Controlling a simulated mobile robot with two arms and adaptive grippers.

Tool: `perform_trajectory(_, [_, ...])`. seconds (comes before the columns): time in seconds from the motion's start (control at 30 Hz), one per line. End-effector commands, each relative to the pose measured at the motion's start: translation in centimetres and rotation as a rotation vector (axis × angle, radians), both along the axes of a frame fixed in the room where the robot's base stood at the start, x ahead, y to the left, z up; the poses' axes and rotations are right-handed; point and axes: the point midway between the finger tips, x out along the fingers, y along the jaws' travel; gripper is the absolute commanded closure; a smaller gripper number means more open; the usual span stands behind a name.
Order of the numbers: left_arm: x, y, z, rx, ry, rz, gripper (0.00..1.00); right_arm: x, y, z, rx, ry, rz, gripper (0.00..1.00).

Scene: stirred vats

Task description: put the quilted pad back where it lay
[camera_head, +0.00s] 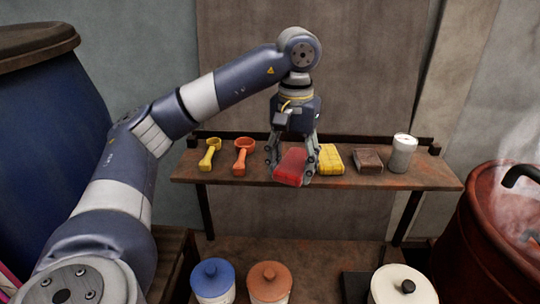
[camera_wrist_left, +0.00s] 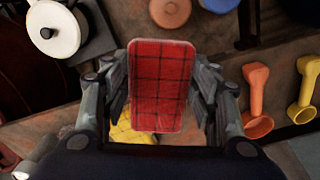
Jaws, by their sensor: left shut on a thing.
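The red quilted pad (camera_head: 290,167), with dark crossing lines, is held between the fingers of my left gripper (camera_head: 293,160). The gripper points down over the front of the wooden shelf (camera_head: 225,178), between the orange scoop and the yellow pad. In the left wrist view the red pad (camera_wrist_left: 160,85) fills the space between the two fingers (camera_wrist_left: 160,95). It looks nearer the camera than the shelf things, and its lower end overlaps the front edge of the shelf in the head view. Whether it touches the shelf cannot be told. My right gripper is not in view.
On the shelf stand a yellow scoop (camera_head: 209,155), an orange scoop (camera_head: 243,155), a yellow pad (camera_head: 331,160), a brown block (camera_head: 368,161) and a grey-white canister (camera_head: 402,154). Below are lidded pots (camera_head: 213,280). A steaming red vat (camera_head: 495,235) stands right, a blue barrel (camera_head: 45,130) left.

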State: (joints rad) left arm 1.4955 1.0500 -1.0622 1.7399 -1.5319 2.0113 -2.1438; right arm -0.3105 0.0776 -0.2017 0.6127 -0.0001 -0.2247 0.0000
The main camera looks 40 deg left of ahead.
Motion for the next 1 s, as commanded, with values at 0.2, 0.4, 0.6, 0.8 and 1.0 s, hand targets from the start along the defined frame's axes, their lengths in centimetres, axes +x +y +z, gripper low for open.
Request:
perform_trajectory(0.2, [1.5,5.6,-0.2,0.0,0.003,0.006,0.63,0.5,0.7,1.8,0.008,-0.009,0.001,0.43])
perform_trajectory(0.4, [2.4,8.3,-0.6,0.0,0.001,0.001,0.63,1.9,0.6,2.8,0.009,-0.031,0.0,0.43])
perform_trajectory(0.6, [2.9,10.3,-0.8,0.002,0.001,0.004,0.63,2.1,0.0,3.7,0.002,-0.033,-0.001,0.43])
perform_trajectory(0.8, [2.8,10.0,-3.9,0.003,0.002,-0.001,0.63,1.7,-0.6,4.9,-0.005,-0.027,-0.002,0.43])
perform_trajectory(1.0, [2.8,9.9,-4.6,0.001,-0.001,-0.001,0.63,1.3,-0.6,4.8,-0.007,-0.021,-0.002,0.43])
